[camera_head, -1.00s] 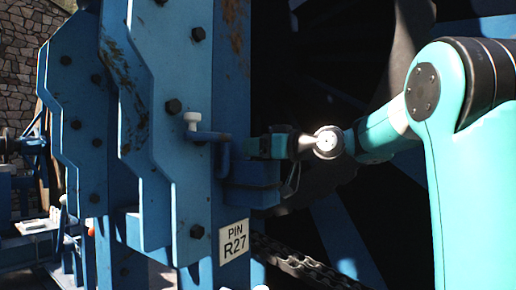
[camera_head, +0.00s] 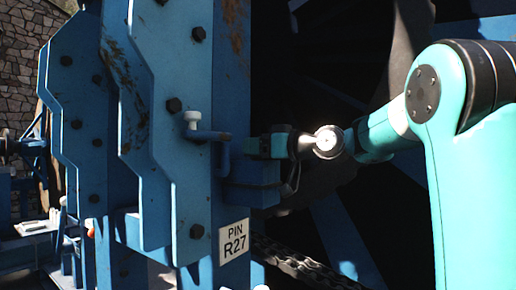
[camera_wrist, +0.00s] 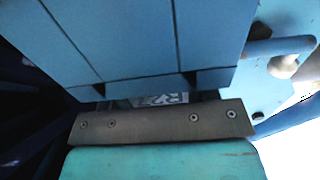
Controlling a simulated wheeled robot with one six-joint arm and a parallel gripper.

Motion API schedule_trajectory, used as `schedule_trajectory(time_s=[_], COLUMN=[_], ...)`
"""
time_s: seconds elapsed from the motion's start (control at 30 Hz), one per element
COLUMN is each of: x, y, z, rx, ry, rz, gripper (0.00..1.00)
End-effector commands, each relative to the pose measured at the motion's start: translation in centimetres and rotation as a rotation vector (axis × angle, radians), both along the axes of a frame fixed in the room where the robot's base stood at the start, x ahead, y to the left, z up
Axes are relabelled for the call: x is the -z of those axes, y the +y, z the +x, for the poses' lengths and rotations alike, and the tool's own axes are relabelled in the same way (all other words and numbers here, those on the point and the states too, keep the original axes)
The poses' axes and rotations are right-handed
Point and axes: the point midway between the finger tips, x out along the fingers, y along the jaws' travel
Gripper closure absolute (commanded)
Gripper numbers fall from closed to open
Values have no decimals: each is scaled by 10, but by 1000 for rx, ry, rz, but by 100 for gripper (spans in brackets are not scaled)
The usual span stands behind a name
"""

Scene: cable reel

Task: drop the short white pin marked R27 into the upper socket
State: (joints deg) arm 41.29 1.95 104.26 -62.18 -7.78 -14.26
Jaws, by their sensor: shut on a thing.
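My gripper (camera_head: 258,146) reaches in from the right to the side of the blue steel post. In the wrist view, a teal finger with a grey bolted plate (camera_wrist: 160,122) lies close under a large blue block (camera_wrist: 140,40). A white piece with dark marks like R27 (camera_wrist: 160,99) shows in the narrow gap between them. My gripper is shut on it, mostly hidden. A short white knob (camera_head: 192,119) stands upright on a bent blue rod (camera_head: 208,135), left of my gripper and apart from it. I cannot make out the upper socket.
A white plate reading PIN R27 (camera_head: 233,241) is on the post below. Bolted blue plates (camera_head: 150,120) stand at left. A chain (camera_head: 300,264) hangs below my gripper. The reel behind is in deep shadow.

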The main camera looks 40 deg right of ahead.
Motion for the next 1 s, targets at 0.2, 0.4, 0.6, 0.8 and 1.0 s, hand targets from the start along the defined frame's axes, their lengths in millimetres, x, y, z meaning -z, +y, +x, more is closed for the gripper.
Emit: schedule_trajectory(time_s=[0.2, 0.4, 0.6, 0.8, 1.0], x=[2, 8, 11, 11, 13], y=[0, 0, 0, 0, 0], z=[0, 0, 0, 0, 0], rx=[0, 0, 0, -1, -1], ry=[-3, -3, -3, 1, 2], rz=[-1, -1, -1, -1, -1], gripper=[100, 100, 100, 100, 100])
